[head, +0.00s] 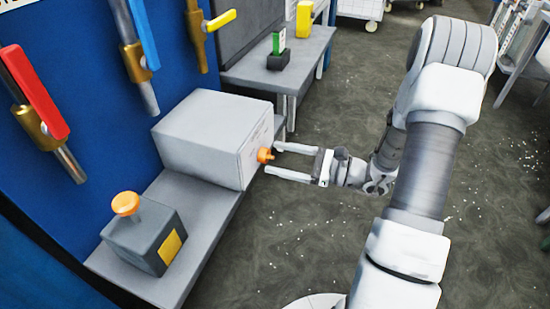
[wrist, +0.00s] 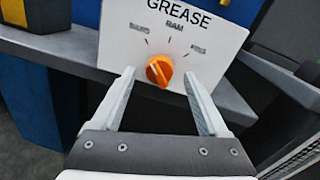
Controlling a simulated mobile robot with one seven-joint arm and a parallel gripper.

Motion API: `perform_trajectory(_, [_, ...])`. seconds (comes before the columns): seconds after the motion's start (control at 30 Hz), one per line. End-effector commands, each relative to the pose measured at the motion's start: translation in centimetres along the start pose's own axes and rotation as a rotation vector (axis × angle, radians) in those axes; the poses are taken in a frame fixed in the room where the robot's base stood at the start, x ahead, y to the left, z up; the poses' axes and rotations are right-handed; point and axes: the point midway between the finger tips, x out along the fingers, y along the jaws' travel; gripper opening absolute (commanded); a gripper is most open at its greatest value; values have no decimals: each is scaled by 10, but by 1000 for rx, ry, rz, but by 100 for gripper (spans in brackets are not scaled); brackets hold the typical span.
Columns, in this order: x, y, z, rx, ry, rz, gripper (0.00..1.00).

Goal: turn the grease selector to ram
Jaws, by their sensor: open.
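The grease selector is an orange knob (wrist: 159,70) on the white front panel (wrist: 212,50) of a grey box (head: 205,135). The panel reads GREASE, with RAM above the knob and smaller, blurred labels to its left and right. The knob has a ridge across its face; I cannot tell for sure which label it points to. The knob also shows in the head view (head: 264,155). My gripper (head: 272,159) is open in front of the panel. In the wrist view its fingertips lie on either side of the knob, with gaps.
The box stands on a grey shelf (head: 195,215) along a blue machine. A dark box with an orange mushroom button (head: 126,204) stands nearer on the shelf. Red, blue and yellow lever valves (head: 35,90) hang on the blue wall. The floor to the right is open.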

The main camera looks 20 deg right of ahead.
Motion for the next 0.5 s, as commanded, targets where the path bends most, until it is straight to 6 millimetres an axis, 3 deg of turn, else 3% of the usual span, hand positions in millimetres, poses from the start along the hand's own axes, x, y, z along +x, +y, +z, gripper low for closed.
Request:
perform_trajectory(0.2, [15,0,0,0,0,0,77])
perform_trajectory(0.47, [16,0,0,1,0,-1,77])
perform_trajectory(0.5, [16,0,0,1,0,-1,72])
